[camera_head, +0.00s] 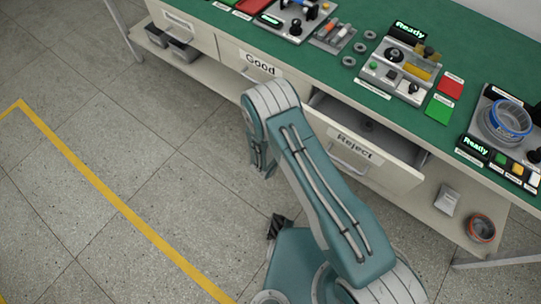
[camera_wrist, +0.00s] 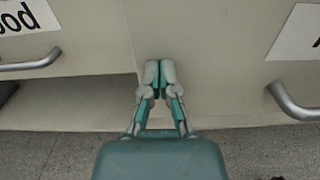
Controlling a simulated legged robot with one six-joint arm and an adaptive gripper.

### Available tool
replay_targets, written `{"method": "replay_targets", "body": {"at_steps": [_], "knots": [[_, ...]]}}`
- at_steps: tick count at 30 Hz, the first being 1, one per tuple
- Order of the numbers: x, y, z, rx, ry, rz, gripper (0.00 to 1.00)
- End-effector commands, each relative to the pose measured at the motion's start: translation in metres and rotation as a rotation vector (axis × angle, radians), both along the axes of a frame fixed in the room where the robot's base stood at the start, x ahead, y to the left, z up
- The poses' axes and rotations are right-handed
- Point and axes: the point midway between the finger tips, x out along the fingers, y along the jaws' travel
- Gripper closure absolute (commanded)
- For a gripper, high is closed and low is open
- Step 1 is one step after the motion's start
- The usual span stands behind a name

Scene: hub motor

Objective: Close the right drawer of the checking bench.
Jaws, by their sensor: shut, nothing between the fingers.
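The checking bench (camera_head: 330,75) has a green top and cream drawers. Its right drawer (camera_head: 395,175), labelled Reject, is pulled out, with its dark inside showing behind the front. In the wrist view the Reject drawer front (camera_wrist: 220,75) fills the right side, with its handle (camera_wrist: 292,103) at the right edge. My gripper (camera_wrist: 158,72) is shut and empty, its fingertips in front of the left part of that drawer front. I cannot tell whether they touch it. In the head view my arm hides the gripper and the drawer's left end.
The Good drawer (camera_head: 262,72) beside it looks shut; its handle also shows in the wrist view (camera_wrist: 30,66). Ready-lit test stations and coloured pads stand on the bench top. The floor to the left is clear, with a yellow line (camera_head: 110,195).

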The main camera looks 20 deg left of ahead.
Motion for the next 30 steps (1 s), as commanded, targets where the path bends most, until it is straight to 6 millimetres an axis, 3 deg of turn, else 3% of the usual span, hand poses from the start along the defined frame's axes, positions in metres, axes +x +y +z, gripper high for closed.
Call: {"method": "replay_targets", "body": {"at_steps": [6, 12, 21, 30], "knots": [[0.051, -0.020, 0.000, 0.002, -0.003, -0.004, 1.00], [0.082, -0.032, 0.001, 0.004, -0.003, -0.002, 1.00], [0.103, -0.037, 0.000, 0.001, 0.000, 0.000, 1.00], [0.106, -0.038, 0.001, 0.006, -0.001, 0.002, 1.00]]}}
